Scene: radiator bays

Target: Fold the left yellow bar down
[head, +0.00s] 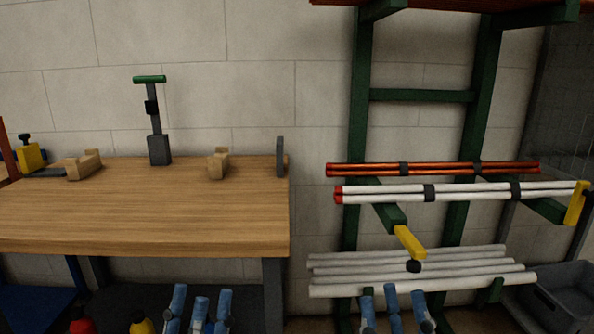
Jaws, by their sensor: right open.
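The left yellow bar (410,242) is at the front end of a green rack arm (390,215), below the white pipes. It lies roughly in line with that arm, sloping out toward me, not upright. A black knob (413,266) shows just under its outer end. The right yellow bar (576,204) stands upright at the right arm's end, in front of the white pipes. My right gripper (394,302) is open and empty at the bottom edge, below the left yellow bar and apart from it. My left gripper (201,304) is at the bottom edge before the workbench; its opening is unclear.
White pipes with red ends (465,193) and copper pipes (432,169) rest on the rack. Thicker white pipes (420,284) lie lower, behind my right gripper. A wooden workbench (150,215) stands left. A grey bin (565,290) is at the lower right.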

